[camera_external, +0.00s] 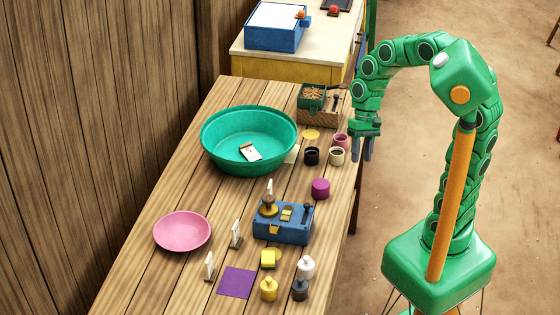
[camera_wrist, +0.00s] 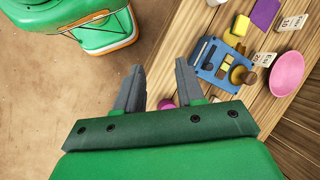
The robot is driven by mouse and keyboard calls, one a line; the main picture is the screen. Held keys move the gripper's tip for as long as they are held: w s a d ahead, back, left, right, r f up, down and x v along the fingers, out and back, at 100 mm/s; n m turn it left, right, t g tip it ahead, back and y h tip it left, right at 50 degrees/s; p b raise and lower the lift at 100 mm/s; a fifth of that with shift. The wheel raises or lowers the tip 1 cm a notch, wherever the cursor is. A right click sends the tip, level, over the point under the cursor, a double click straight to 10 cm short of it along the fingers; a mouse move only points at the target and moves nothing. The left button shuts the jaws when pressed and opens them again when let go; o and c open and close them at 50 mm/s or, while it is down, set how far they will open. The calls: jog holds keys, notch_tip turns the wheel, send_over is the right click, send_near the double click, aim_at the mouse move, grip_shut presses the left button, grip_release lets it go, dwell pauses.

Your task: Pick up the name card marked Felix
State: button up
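Small white cards stand on the wooden table. In the external view, one card (camera_external: 236,234) is right of the pink plate, another (camera_external: 209,265) is nearer the front, and a third (camera_external: 269,187) is behind the blue balance box. A white card (camera_external: 250,152) with dark marks lies in the green basin. The wrist view shows a marked card (camera_wrist: 265,59) beside the pink plate and another (camera_wrist: 293,22) farther up. I cannot read the name Felix on any of them. My gripper (camera_external: 365,150) is open and empty above the table's right edge; its fingers show apart in the wrist view (camera_wrist: 158,75).
The green basin (camera_external: 215,143) fills the table's back left. Bare floor lies right of the table.

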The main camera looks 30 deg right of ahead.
jog(key=w+a+f+m+g+y, duration=0.15)
jog(key=w+a, duration=0.35)
jog(key=a, duration=0.8)
jog(key=m+g+y, duration=0.5)
jog(key=m, duration=0.1)
send_near(207, 268)
jog(key=s, duration=0.1)
jog(key=shift+t, duration=0.25)
jog(key=shift+w+a+x, duration=0.1)
jog(key=shift+w+x, duration=0.05)
jog(key=shift+x, duration=1.95)
jog(key=shift+w+a+x, duration=0.1)
jog(key=shift+x, duration=2)
jog(key=shift+f, duration=0.1)
grip_shut()
